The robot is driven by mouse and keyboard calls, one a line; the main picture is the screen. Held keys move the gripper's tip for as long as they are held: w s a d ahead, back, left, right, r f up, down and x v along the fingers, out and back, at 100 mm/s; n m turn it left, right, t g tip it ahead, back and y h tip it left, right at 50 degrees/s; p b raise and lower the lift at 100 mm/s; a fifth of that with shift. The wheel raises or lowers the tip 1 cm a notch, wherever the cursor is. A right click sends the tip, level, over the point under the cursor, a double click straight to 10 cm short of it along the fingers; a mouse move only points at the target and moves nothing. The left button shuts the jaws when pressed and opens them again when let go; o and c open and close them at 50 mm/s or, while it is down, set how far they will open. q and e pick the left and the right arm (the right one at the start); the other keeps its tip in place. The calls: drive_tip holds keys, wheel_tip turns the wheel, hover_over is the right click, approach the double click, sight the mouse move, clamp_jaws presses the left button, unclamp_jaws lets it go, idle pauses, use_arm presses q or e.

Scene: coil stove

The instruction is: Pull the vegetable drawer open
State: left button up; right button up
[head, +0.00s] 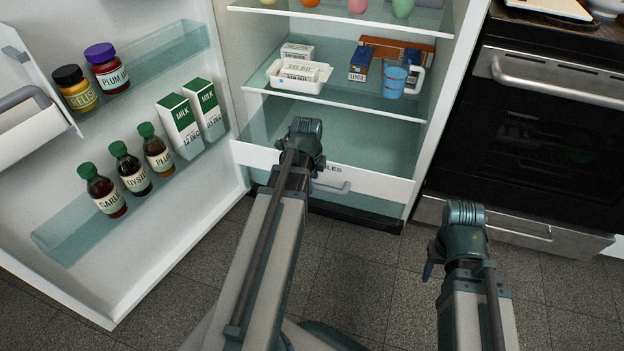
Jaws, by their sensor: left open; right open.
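The vegetable drawer (385,184) is at the bottom of the open fridge. Its white front carries a partly hidden label ending in "BLES" and a grey bar handle (340,188). The drawer front sits about level with the fridge's front edge. My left gripper (318,172) is at the drawer front, by the left end of the handle. Its wrist hides its fingers and part of the label, and I cannot tell whether it touches the handle. My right gripper (432,262) is open and empty, above the floor to the right of the drawer.
The fridge door (150,255) stands wide open at left, with bottles and milk cartons on its shelves. A glass shelf (345,101) above the drawer holds boxes, a tray and a blue cup. The oven (540,130) stands at right. The floor (355,255) before the drawer is clear.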

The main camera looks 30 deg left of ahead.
use_arm(q)
wheel_tip(320, 180, up, 13)
drive_tip(key=s+p, duration=0.2)
drive_tip(key=p, duration=1)
drive_tip(key=shift+s+d+f, duration=0.15)
drive_tip(key=shift+d+f, duration=0.05)
drive_tip(key=shift+d, duration=0.1)
drive_tip(key=s+d+n+g, duration=0.1)
drive_tip(key=s+d+n, duration=0.25)
drive_tip(key=d, duration=0.55)
drive_tip(key=s+d+n+g, duration=0.15)
drive_tip(key=d+n, duration=0.25)
drive_tip(key=d, duration=0.6)
drive_tip(key=s+d+n, duration=0.3)
drive_tip(key=d+n, duration=0.1)
drive_tip(key=d, duration=0.5)
wheel_tip(320, 180, up, 26)
drive_tip(key=p, duration=2.6)
drive_tip(key=shift+r+y+p, duration=0.2)
drive_tip(key=shift+y+p, duration=0.1)
drive_tip(key=shift+p, duration=0.05)
drive_tip(key=shift+w, duration=0.1)
